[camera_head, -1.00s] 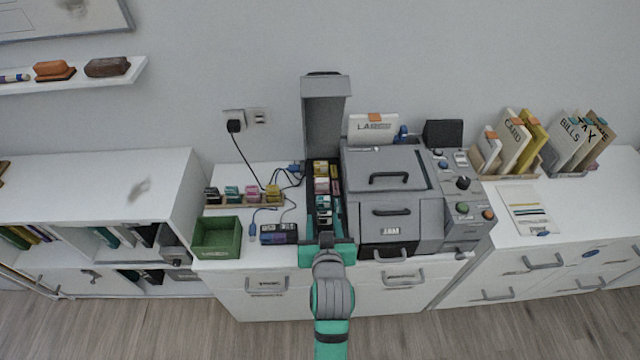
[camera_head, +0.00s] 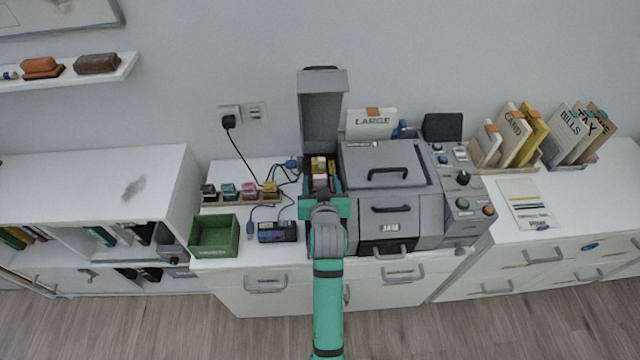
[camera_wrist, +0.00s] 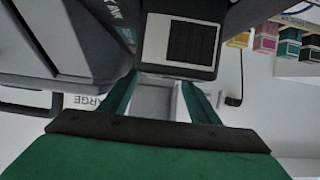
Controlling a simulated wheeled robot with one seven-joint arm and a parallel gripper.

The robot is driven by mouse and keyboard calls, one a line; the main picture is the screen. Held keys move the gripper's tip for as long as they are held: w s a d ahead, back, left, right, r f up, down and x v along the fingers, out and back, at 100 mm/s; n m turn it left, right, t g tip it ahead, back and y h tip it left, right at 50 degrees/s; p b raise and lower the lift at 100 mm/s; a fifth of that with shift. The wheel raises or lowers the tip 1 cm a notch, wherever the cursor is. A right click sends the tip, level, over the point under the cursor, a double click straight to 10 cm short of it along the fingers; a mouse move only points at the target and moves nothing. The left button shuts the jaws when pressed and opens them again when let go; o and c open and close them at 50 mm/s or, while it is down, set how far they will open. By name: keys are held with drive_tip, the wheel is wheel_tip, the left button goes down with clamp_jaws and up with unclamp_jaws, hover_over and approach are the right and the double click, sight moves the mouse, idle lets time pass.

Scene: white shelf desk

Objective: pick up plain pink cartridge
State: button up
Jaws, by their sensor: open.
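A pink cartridge (camera_head: 249,189) stands in the small rack left of the machine, between a teal and a yellow one. It also shows in the wrist view (camera_wrist: 265,40), at the upper right. Several more cartridges, yellow and pinkish (camera_head: 320,176), sit in the narrow open bay; I cannot tell which pink one is plain. My gripper (camera_head: 323,196) is over the front part of this bay and hides what lies there. In the wrist view my gripper (camera_wrist: 160,88) is open, with a pale grey surface showing between its fingers and no cartridge held.
The bay's raised grey lid (camera_head: 322,112) stands behind it. The grey machine (camera_head: 385,165) rises close on the right.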

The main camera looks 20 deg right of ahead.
drive_tip(key=shift+x, duration=0.8)
drive_tip(key=shift+c, duration=0.3)
drive_tip(key=c, duration=1.1)
